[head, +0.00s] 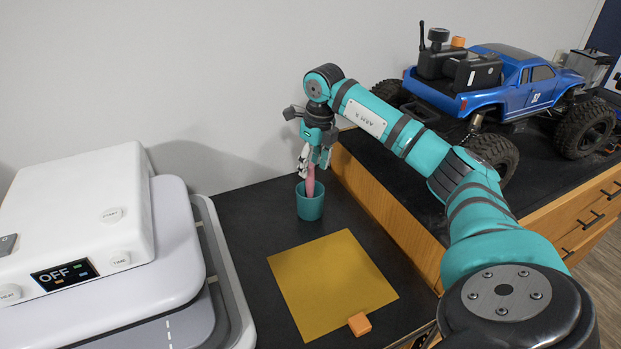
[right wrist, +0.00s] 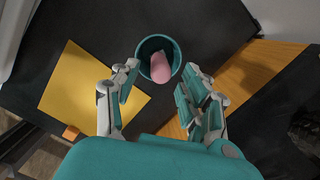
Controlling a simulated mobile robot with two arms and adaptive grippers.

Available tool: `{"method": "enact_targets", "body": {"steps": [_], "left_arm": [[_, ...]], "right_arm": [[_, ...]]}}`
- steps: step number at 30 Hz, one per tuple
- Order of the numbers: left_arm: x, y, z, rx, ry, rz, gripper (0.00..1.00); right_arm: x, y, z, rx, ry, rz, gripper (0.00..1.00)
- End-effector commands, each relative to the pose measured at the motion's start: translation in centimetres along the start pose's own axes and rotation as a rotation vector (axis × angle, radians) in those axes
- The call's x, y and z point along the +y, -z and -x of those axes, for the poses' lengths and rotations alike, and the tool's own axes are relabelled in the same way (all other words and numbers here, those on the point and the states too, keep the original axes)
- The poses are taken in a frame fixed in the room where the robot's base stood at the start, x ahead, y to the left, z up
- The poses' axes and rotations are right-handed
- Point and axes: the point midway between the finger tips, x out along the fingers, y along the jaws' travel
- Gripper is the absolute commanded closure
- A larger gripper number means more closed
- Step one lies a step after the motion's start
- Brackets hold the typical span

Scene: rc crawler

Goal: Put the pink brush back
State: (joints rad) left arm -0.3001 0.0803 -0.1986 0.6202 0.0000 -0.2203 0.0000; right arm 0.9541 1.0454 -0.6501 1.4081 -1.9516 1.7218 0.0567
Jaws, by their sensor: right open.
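The pink brush (head: 310,181) stands in a teal cup (head: 310,206) on the black surface. In the right wrist view the brush (right wrist: 160,68) is inside the cup (right wrist: 145,47), with its pink end toward the camera. My right gripper (head: 314,160) is just above the cup, pointing down. In the right wrist view its fingers (right wrist: 157,88) are spread on either side of the brush, apart from it. The brush's lower part is hidden in the cup. My left gripper is not in view.
A yellow square mat (head: 330,280) with an orange block (head: 359,324) at its corner lies in front of the cup. A white machine (head: 90,230) stands at left. A blue RC truck (head: 520,85) sits on the raised wooden cabinet (head: 390,205) at right.

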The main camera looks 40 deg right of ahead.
Motion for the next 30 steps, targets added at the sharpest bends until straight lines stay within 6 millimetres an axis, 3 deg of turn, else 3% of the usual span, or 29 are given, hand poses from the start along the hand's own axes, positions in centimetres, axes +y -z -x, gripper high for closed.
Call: {"method": "enact_targets", "body": {"steps": [6,12,30], "left_arm": [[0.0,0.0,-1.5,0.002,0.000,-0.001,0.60],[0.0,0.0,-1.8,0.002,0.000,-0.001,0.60],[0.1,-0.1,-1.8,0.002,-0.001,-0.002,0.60]], "right_arm": [[0.0,-0.1,4.5,-0.005,0.001,-0.001,0.54],[0.0,-0.1,7.0,-0.002,-0.001,-0.001,0.54],[0.0,0.0,7.5,0.000,-0.001,-0.001,0.54]]}}
